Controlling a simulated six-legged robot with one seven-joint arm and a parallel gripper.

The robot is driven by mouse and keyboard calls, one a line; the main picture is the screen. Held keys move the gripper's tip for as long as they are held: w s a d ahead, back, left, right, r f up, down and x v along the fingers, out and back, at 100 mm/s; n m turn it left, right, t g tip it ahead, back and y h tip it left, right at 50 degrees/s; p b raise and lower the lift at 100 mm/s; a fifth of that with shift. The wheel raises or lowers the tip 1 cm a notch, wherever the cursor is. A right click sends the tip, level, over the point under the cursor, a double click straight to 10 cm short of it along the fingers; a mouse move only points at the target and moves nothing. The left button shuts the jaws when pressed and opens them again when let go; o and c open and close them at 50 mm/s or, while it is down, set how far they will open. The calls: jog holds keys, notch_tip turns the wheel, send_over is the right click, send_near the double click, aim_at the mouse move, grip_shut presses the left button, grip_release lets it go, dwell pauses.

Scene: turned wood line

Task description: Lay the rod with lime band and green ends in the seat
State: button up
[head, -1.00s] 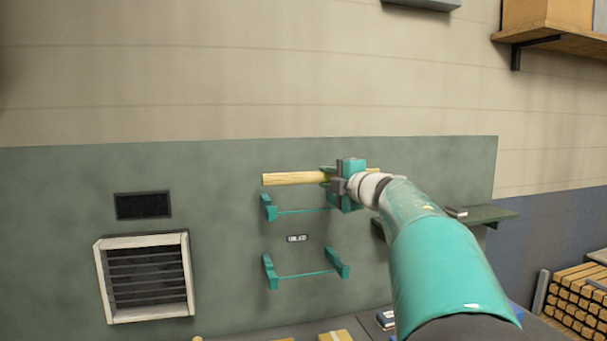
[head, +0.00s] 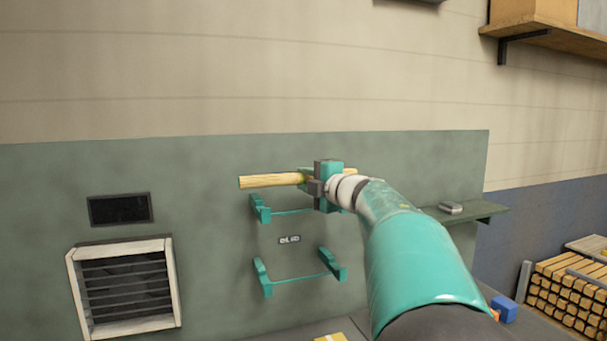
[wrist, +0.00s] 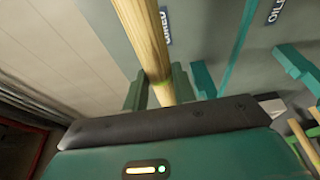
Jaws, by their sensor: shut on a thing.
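My gripper (head: 318,183) is shut on a pale wooden rod (head: 268,181), which lies roughly level and sticks out to the left. A yellow-green patch shows on the rod beside the jaws; its end colours are not clear. The wrist view shows the rod (wrist: 148,45) between the two dark green fingers (wrist: 160,88). The rod is above an upper teal wall bracket (head: 261,209), whose right arm is mostly hidden by my gripper. A lower teal bracket (head: 264,278) is empty. I cannot tell which one is the seat.
A small label (head: 289,239) sits between the brackets; the wrist view shows a "CURED" label (wrist: 166,27) beside the rod. A vent (head: 125,285) and dark panel (head: 120,209) are at left. A green shelf (head: 475,213) with a small grey object is at right, stacked timber (head: 570,290) beyond.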

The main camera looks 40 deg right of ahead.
jog(key=shift+a+f, duration=0.1)
jog(key=shift+f, duration=2.15)
jog(key=o, duration=1.1)
jog(key=shift+s, duration=0.1)
jog(key=s, duration=1.3)
jog(key=shift+s+d, duration=0.3)
jog(key=shift+d, duration=0.05)
